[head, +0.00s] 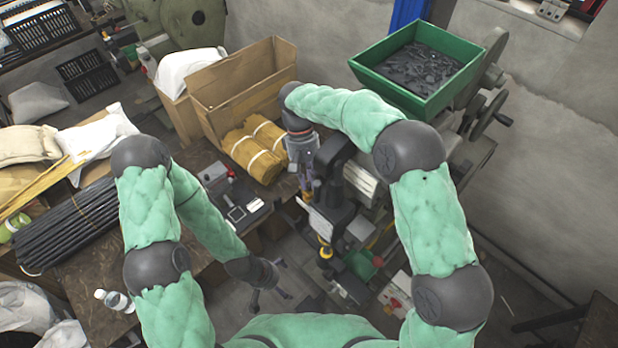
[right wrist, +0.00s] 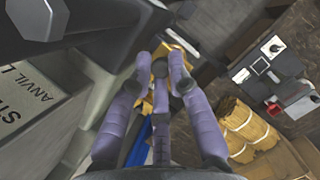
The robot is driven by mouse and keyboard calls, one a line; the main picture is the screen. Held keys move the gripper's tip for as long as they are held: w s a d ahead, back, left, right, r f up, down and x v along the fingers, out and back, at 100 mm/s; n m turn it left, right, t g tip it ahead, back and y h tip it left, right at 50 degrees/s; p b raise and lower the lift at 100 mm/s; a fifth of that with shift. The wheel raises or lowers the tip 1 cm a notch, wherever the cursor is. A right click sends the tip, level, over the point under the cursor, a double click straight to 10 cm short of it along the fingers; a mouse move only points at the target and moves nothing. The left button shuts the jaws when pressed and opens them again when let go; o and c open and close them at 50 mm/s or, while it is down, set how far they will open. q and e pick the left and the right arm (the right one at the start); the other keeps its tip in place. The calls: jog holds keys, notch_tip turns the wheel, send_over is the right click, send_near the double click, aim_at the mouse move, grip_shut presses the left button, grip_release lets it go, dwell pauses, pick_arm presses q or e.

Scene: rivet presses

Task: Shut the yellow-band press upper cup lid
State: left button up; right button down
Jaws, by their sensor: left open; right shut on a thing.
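The dark press (head: 338,195) stands right of the table, with a pale plate on its front. A yellow piece (head: 326,252) shows low on its front; I cannot tell whether it is the yellow band. My right gripper (head: 306,192) points down beside the press's upper left side. In the right wrist view its purple fingers (right wrist: 170,72) are closed together on a small part, with yellow showing around the tips. The fingers mostly hide that part, and I cannot make out the upper cup lid or its angle. My left gripper (head: 276,286) is open and empty, low and left of the press.
A green bin (head: 420,62) of dark parts stands behind the press. A cardboard box (head: 240,82) and brown rolled bundles (head: 256,148) lie left of my right gripper. Black rods (head: 75,225) and a bottle (head: 114,300) lie on the left table. A red-and-white box (head: 398,294) is at the lower right.

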jog(key=c, duration=1.2)
grip_release()
jog(key=shift+s+r, duration=0.1)
jog(key=shift+s, duration=0.05)
jog(key=v, duration=1.2)
jog(key=shift+a, duration=0.1)
